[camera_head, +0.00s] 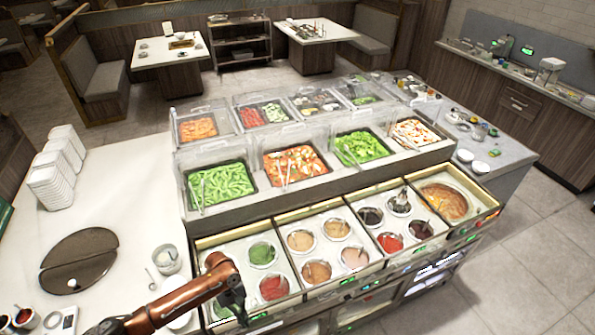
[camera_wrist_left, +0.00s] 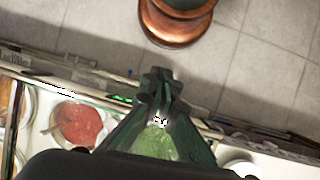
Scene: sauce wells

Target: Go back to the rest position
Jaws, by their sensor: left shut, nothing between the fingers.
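My left gripper (camera_head: 236,308) is at the end of the copper-coloured arm, low in the head view, in front of the left end of the sauce wells. In the left wrist view its dark green fingers (camera_wrist_left: 160,90) are together with nothing held. A red sauce well (camera_head: 273,287) is just right of the gripper in the head view; a red sauce (camera_wrist_left: 80,125) also shows in the wrist view. A green sauce well (camera_head: 262,253) is behind it. Green shows between the finger bases in the wrist view, partly hidden. My right gripper is not in view.
The counter has several more sauce wells and covered food trays, such as green beans (camera_head: 222,184). Open floor (camera_head: 530,260) lies at the right.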

